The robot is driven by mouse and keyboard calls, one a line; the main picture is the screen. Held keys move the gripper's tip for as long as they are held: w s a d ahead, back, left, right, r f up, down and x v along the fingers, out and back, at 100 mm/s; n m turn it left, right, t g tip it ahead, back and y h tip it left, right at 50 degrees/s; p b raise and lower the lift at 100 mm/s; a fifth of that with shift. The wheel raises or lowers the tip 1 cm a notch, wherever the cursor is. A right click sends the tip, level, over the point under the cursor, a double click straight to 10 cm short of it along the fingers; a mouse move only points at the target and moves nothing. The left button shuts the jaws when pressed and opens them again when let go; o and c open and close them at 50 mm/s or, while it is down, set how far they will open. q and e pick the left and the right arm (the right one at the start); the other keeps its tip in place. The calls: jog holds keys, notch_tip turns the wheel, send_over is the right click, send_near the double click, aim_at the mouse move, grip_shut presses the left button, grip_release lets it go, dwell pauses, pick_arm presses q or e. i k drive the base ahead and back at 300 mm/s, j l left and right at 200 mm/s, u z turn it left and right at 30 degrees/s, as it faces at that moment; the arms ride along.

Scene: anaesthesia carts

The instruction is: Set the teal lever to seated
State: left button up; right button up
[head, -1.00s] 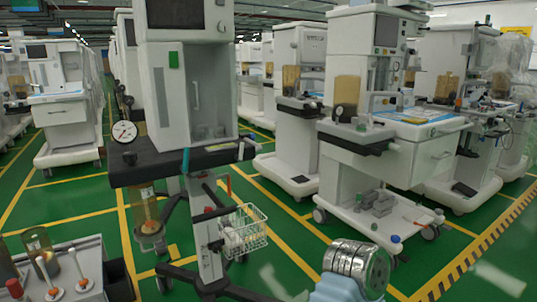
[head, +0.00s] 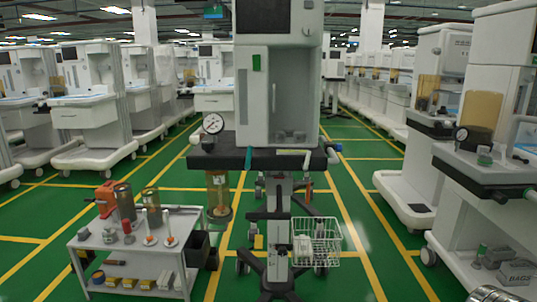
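A cart with a tall white cabinet (head: 277,95) stands in the middle of the head view, with a black worktop (head: 262,160) below it. A small dark teal lever (head: 248,158) hangs roughly upright at the worktop's front edge. A pale cylinder with a teal end (head: 334,153) sticks out at the worktop's right end. I cannot tell for certain which of these is the task's teal lever, nor whether it is seated. A pale, upright lever (head: 307,160) is at the front edge between them. Neither gripper shows; only a silver piece of my arm appears at the bottom right.
A pressure gauge (head: 213,124) and an amber canister (head: 218,192) are at the worktop's left. A wire basket (head: 317,242) hangs low right. A grey low trolley (head: 135,240) with bottles and tools stands left. Another cart (head: 485,180) is close at right. Green floor is free between.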

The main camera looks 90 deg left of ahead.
aim_at(250, 149)
jog(key=i+u, duration=0.25)
jog(key=u, duration=0.2)
jog(key=i+u, duration=0.2)
jog(key=u, duration=0.3)
jog(key=i+l+u, duration=0.1)
jog(key=i+u, duration=0.15)
jog(key=u, duration=0.2)
